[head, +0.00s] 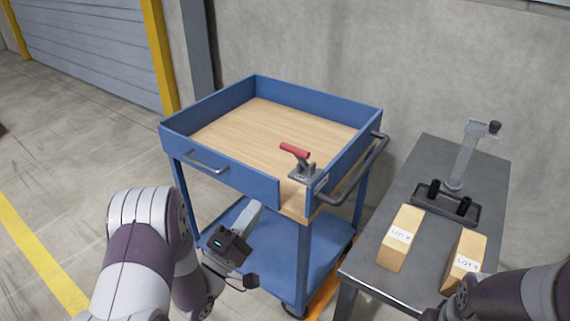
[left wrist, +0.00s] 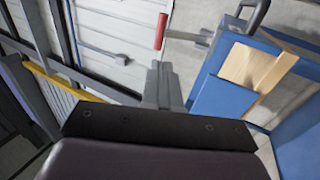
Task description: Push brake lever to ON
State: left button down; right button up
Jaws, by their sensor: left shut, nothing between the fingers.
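The brake lever (head: 295,150) has a red grip and a grey metal base at the front right corner of the blue cart (head: 225,177). In the left wrist view the red grip (left wrist: 161,31) stands beyond the fingers, near the top. My left gripper (head: 254,208) is shut and empty, in front of the cart and lower left of the lever, apart from it. Its shut fingers also show in the left wrist view (left wrist: 158,75). A small label by the lever's base is too small to read.
The cart has a wooden top, raised blue walls, a front gap beside the lever and a push handle (head: 362,170) at right. A grey table (head: 425,160) at right bears two cartons (head: 401,238) (head: 465,261) and a black-based stand (head: 446,203). Open floor lies left.

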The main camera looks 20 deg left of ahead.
aim_at(293, 153)
pick_arm(q)
jog(key=x, duration=1.3)
jog(key=shift+w+d, duration=0.1)
